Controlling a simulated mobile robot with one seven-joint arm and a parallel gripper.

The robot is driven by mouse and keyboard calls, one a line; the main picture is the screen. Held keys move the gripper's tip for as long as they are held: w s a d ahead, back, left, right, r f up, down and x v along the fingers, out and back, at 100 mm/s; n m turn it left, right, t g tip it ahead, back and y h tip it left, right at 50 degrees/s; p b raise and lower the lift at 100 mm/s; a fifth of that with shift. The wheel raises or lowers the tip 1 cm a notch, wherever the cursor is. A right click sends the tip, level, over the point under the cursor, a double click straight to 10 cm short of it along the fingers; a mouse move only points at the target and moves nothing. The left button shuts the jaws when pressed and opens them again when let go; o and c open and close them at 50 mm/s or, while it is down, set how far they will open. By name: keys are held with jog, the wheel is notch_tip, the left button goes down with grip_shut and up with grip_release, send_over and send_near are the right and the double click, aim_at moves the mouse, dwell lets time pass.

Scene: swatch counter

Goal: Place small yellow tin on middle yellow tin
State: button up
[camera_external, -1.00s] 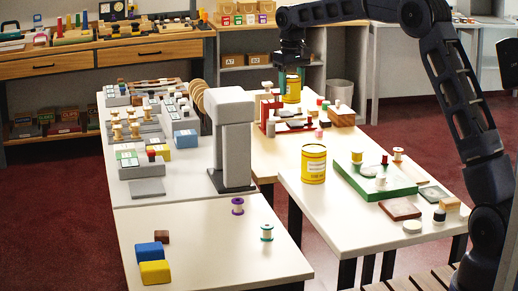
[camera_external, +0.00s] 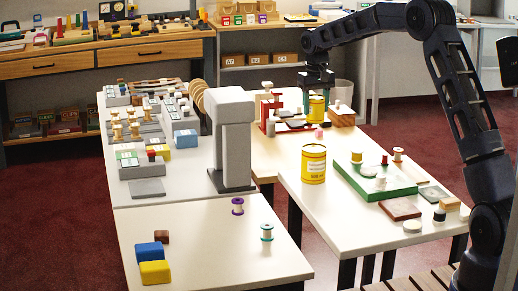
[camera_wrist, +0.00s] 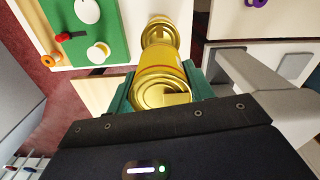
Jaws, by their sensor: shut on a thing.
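My gripper (camera_external: 318,84) points down over the far part of the right-hand tables. It is shut on a yellow tin (camera_external: 317,108), which hangs upright below it. In the wrist view the held tin (camera_wrist: 163,80) sits between my green fingers (camera_wrist: 163,92). A second yellow tin (camera_external: 314,165) stands upright on the front right table, nearer the external camera and apart from the held one. In the wrist view this standing tin (camera_wrist: 160,30) shows beyond the held tin, partly covered by it.
A green board (camera_external: 375,180) with spools lies right of the standing tin. A grey arch-shaped block (camera_external: 232,140) stands to its left. A red stand (camera_external: 269,112) and small items are near the held tin. Bare tabletop (camera_external: 335,215) lies in front of the standing tin.

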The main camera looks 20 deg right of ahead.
jog(key=shift+f, duration=4.35)
jog(key=o, duration=1.2)
jog(key=shift+f, duration=0.15)
jog(key=shift+c, duration=0.2)
